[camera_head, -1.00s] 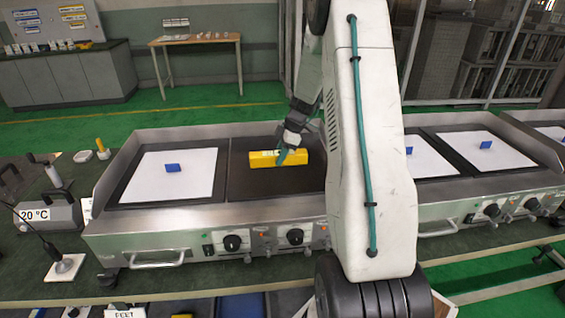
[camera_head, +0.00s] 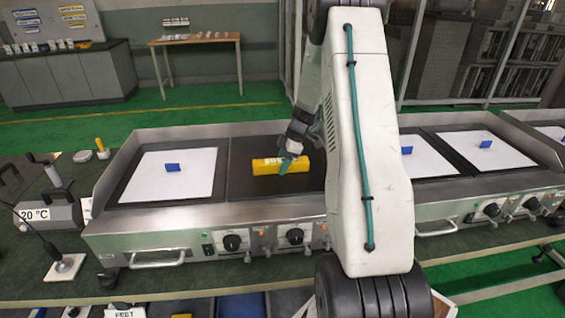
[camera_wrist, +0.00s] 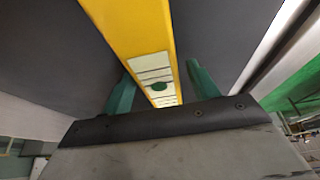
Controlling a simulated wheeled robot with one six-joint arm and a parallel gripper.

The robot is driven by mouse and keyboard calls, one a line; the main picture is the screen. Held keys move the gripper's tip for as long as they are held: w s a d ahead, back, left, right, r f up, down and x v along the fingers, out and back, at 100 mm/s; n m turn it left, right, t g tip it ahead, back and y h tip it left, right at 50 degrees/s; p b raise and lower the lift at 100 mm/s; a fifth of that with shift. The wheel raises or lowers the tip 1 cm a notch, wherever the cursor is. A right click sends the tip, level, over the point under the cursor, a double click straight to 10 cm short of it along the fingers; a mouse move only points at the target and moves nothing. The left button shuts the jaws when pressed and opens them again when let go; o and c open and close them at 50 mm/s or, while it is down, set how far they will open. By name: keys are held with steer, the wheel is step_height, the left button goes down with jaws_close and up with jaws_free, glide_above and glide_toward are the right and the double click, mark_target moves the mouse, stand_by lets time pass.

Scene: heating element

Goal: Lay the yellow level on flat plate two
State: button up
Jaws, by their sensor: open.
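The yellow level (camera_head: 265,168) is a long bar lying on the dark, bare plate (camera_head: 245,188), second from the left on the griddle row. Any small gap beneath it cannot be made out. My gripper (camera_head: 286,165) is at the level's middle, coming down from above. In the wrist view the level (camera_wrist: 130,20) runs between the two teal fingers, with its pale vial window and a green spot facing up. The fingers are open, one on each side of the level. Part of the plate's right side is hidden by my arm.
The left plate (camera_head: 150,188) and the plates to the right (camera_head: 480,155) carry white sheets with small blue blocks. Raised steel rims edge the griddles. Control knobs (camera_head: 232,242) line the front. A 20 °C device (camera_head: 45,213) stands at the left.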

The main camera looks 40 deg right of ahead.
steer(key=v, duration=1.2)
steer(key=s+a+r+m+g, duration=0.1)
steer(key=s+a+r, duration=0.1)
steer(key=a+r, duration=0.4)
steer(key=s+a+r+m+h, duration=0.1)
steer(key=s+a+r+m, duration=0.15)
steer(key=a, duration=0.65)
steer(key=s+a+r+m+g, duration=0.1)
steer(key=s+a+r, duration=0.1)
steer(key=a+r, duration=0.4)
steer(key=s+a+m+h, duration=0.1)
steer(key=s+a+m, duration=0.2)
steer(key=s+a, duration=0.4)
steer(key=s+a+m+h, duration=0.1)
steer(key=s+a+m, duration=0.2)
steer(key=s+a, duration=0.4)
steer(key=s, duration=0.7)
steer(key=shift+s+a+h, duration=0.3)
steer(key=shift+a, duration=0.1)
